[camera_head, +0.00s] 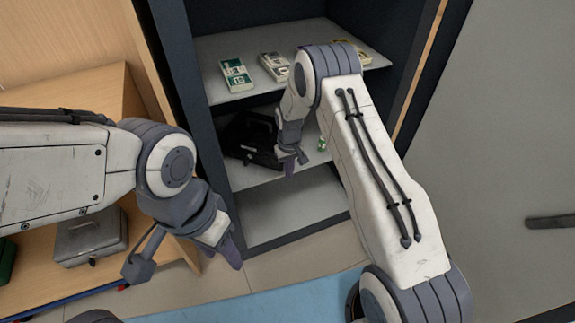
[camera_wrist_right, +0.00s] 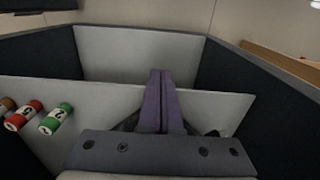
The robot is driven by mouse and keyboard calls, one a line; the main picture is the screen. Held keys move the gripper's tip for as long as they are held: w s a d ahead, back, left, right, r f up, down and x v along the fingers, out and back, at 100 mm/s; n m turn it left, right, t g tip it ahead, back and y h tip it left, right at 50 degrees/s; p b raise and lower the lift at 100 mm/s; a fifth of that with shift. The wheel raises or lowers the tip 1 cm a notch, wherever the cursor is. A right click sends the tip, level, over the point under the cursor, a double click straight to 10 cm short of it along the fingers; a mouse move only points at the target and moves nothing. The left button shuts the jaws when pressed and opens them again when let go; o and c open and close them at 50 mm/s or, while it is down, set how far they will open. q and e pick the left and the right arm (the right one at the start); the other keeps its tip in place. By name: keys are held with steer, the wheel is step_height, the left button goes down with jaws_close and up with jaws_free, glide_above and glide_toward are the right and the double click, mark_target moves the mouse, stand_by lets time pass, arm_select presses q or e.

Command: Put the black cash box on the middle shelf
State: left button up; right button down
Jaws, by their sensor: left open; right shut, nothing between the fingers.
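The black cash box (camera_head: 250,142) sits at the left side of the middle shelf (camera_head: 255,177) in the dark cabinet; its right part is partly hidden by my right gripper. My right gripper (camera_head: 290,165) is at the box's right front side, shut with nothing between its fingers; I cannot tell whether it touches the box. In the right wrist view its purple fingers (camera_wrist_right: 160,95) are together, with dark bits beside them that I cannot identify surely. My left gripper (camera_head: 232,255) is open and empty, low in front of the cabinet.
Banknote bundles (camera_head: 236,75) lie on the upper shelf (camera_head: 225,45). Coin rolls (camera_wrist_right: 55,118) show in the right wrist view. The bottom compartment (camera_head: 290,212) looks empty. A grey metal box (camera_head: 90,240) is in the wooden unit at left. A grey door (camera_head: 500,130) stands at right.

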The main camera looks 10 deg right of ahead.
step_height(320, 180, up, 9)
steer(key=p, duration=0.1)
steer(key=shift+w, duration=0.3)
steer(key=shift+a, duration=0.1)
